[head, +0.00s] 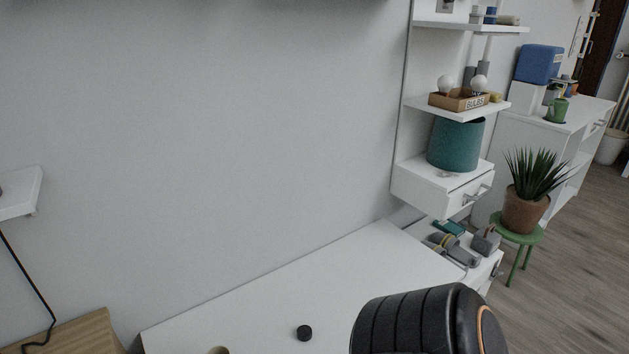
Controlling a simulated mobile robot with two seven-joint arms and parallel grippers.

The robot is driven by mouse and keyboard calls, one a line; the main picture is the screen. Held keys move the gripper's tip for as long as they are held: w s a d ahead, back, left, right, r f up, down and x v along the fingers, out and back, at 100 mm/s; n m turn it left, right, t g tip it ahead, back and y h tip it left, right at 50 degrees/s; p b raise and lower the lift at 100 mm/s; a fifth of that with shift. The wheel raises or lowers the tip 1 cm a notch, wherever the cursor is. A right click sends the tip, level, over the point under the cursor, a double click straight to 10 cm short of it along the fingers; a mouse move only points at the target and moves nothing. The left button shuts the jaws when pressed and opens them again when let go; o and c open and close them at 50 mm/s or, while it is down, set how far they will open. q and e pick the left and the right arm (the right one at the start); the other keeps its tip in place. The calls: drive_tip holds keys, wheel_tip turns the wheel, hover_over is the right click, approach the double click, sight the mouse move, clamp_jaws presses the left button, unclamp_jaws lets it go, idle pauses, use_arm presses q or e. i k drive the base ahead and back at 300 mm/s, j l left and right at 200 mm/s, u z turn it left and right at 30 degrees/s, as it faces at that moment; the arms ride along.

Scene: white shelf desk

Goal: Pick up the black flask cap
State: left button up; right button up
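A small black round cap (304,333) lies on the white desk top (345,270) near the bottom of the head view. It stands clear, with nothing touching it. A black ribbed link of my own arm shows at the bottom, to the right of the cap and apart from it. Neither gripper is in view, so what they hold cannot be seen.
A tan round object (218,350) is cut off at the bottom edge, left of the cap. Grey tools (455,250) lie at the desk's right end, below a white drawer unit (440,188). The desk's middle is clear. A potted plant (528,195) stands beyond.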

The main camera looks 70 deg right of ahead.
sight(304, 332)
drive_tip(key=k+l+u, duration=0.1)
drive_tip(key=k+l, duration=0.45)
drive_tip(key=l, duration=0.2)
drive_tip(key=k+l, duration=0.6)
drive_tip(key=i+l+u, duration=0.05)
drive_tip(key=l, duration=0.05)
